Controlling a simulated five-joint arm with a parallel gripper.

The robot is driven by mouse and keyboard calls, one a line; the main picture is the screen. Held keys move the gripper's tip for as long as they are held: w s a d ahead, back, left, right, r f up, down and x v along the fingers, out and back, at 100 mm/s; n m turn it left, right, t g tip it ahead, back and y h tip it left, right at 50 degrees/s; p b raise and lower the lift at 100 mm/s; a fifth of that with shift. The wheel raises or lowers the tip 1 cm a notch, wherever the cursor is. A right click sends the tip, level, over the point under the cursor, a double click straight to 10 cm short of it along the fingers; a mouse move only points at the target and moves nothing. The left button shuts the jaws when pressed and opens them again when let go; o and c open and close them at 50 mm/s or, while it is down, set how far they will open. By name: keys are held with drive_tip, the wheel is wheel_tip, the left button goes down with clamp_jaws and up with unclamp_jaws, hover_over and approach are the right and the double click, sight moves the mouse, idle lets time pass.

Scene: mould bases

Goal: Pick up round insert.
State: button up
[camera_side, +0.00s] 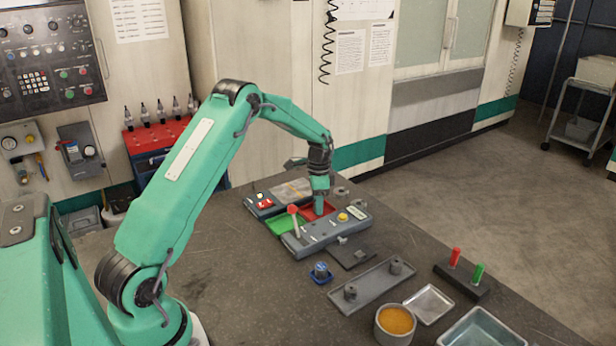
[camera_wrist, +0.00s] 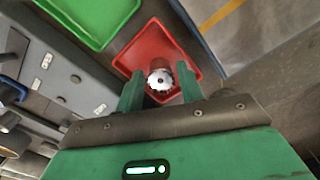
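The round insert (camera_wrist: 161,80) is a small, pale metallic disc-topped piece with dark marks. It sits in the red tray (camera_wrist: 147,47) in the wrist view. My gripper (camera_wrist: 160,87) has its two green fingers apart, one on each side of the insert, with gaps visible between. In the side view my gripper (camera_side: 320,208) points down at the red tray (camera_side: 331,208), and its fingers and wrist hide the insert. Whether the fingers touch the insert cannot be seen from the side.
A green tray (camera_side: 283,224) lies left of the red one. A grey control box (camera_side: 322,236) with a red-knobbed lever (camera_side: 293,211) stands in front. A grey plate (camera_side: 373,286) with two round posts, an orange-filled bowl (camera_side: 395,322) and red and green pegs (camera_side: 466,265) are nearer the front right.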

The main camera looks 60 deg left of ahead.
drive_tip(key=shift+c, duration=0.2)
clamp_jaws()
drive_tip(key=shift+r, duration=0.15)
drive_tip(key=shift+r, duration=0.85)
wheel_tip(320, 180, up, 2)
drive_tip(key=shift+r, duration=0.25)
drive_tip(key=s+d+r, duration=0.1)
drive_tip(key=d+r, duration=0.5)
drive_tip(key=d, duration=0.5)
drive_tip(key=shift+s+d+r, duration=0.3)
drive_tip(key=shift+r, duration=0.05)
